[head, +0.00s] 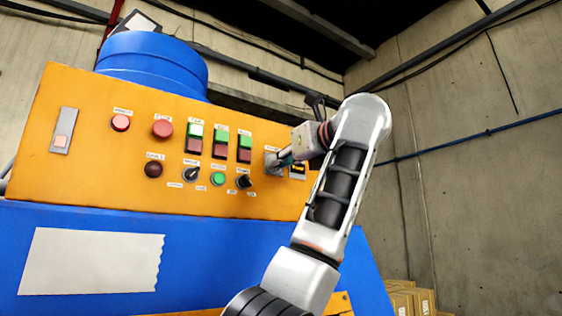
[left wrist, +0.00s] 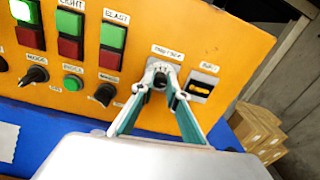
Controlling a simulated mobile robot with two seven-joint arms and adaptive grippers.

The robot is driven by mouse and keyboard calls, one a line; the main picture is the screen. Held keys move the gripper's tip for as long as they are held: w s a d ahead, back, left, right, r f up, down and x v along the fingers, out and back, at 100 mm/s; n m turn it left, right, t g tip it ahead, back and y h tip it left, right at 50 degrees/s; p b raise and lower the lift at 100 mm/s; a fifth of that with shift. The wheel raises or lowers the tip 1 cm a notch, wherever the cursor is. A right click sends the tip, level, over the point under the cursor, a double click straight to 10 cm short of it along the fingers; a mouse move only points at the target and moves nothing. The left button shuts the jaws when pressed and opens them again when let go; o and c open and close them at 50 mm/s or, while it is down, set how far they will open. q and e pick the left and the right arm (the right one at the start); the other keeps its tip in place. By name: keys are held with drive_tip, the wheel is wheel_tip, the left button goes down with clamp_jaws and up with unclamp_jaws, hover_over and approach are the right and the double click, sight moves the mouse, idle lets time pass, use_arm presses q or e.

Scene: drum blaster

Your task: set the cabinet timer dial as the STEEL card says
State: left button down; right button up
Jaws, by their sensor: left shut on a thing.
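The timer dial (left wrist: 159,81) is a dark knob on a grey plate under a small label on the orange cabinet panel (head: 80,110). My left gripper (head: 279,161) reaches the right part of the panel and is shut on the dial. In the left wrist view its two teal-sided fingers (left wrist: 157,88) close around the knob from both sides. The fingers hide most of the dial, so its pointer and setting cannot be read. No card with a readable STEEL marking shows. My right gripper is not in view.
Left of the dial are lit green and red buttons (head: 194,140), a mode knob (head: 190,174) and a black knob (head: 243,181). A small dark display (left wrist: 202,90) is close on its right. A pale blank sheet (head: 90,262) is on the blue front. Cardboard boxes (left wrist: 258,130) stand at right.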

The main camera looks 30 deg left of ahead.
use_arm(q)
drive_tip(key=shift+n, duration=0.3)
drive_tip(key=shift+n+g, duration=0.3)
drive_tip(key=shift+n, duration=10.3)
drive_tip(key=c, duration=2)
unclamp_jaws()
